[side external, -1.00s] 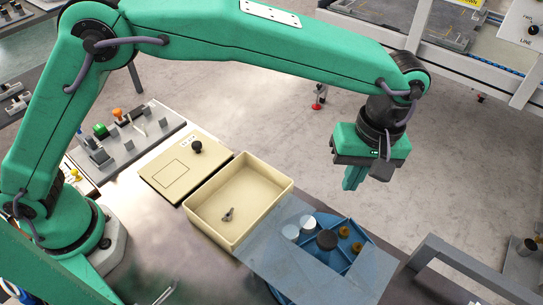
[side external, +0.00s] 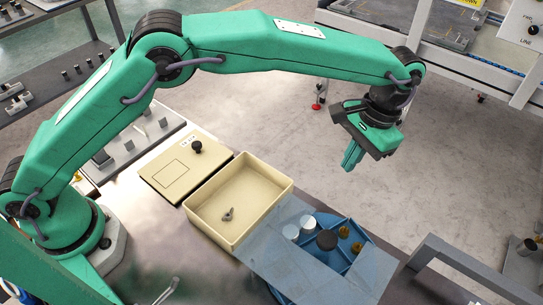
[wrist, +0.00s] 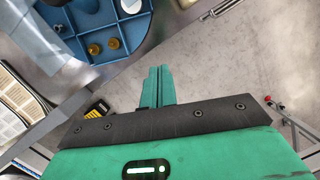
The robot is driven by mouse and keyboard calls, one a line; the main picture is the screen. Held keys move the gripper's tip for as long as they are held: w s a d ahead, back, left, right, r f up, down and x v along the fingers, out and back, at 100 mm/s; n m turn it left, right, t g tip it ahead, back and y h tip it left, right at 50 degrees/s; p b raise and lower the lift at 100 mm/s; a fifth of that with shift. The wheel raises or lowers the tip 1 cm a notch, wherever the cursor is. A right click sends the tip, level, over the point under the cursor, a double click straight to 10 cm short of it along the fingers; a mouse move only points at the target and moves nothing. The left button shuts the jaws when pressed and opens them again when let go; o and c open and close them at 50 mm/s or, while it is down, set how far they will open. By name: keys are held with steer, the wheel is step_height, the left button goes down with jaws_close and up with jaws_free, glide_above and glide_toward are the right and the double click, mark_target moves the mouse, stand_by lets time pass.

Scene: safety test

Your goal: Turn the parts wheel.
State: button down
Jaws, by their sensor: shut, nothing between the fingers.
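The parts wheel (side external: 352,233) is a blue round tray with compartments, partly hidden under a flat blue-grey cover plate (side external: 285,250). In the wrist view the wheel (wrist: 128,35) is at the upper left, with two brass parts (wrist: 94,49) in one compartment. My gripper (side external: 350,160) is shut and empty, in the air above and beyond the wheel, apart from it. In the wrist view its fingers (wrist: 158,85) are together over bare floor.
A cream bin (side external: 250,185) with a small grey part (side external: 228,214) stands left of the wheel. A cream panel with a black knob (side external: 197,147) lies beyond it. A grey rail (side external: 460,265) is at the right. The floor behind the wheel is clear.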

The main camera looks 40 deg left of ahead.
steer(key=shift+f, duration=0.15)
steer(key=x, duration=0.9)
steer(key=shift+s+d+f, duration=0.15)
steer(key=shift+s, duration=0.15)
steer(key=shift+s+f, duration=0.2)
steer(key=shift+s+a, duration=0.25)
steer(key=shift+s, duration=0.35)
steer(key=shift+s+a, duration=0.2)
steer(key=shift+s, duration=0.4)
steer(key=shift+s+a, duration=0.25)
steer(key=shift+s, duration=0.3)
steer(key=shift+a, duration=0.1)
steer(key=shift+s+a, duration=0.45)
steer(key=shift+a, duration=0.05)
steer(key=shift+w, duration=0.1)
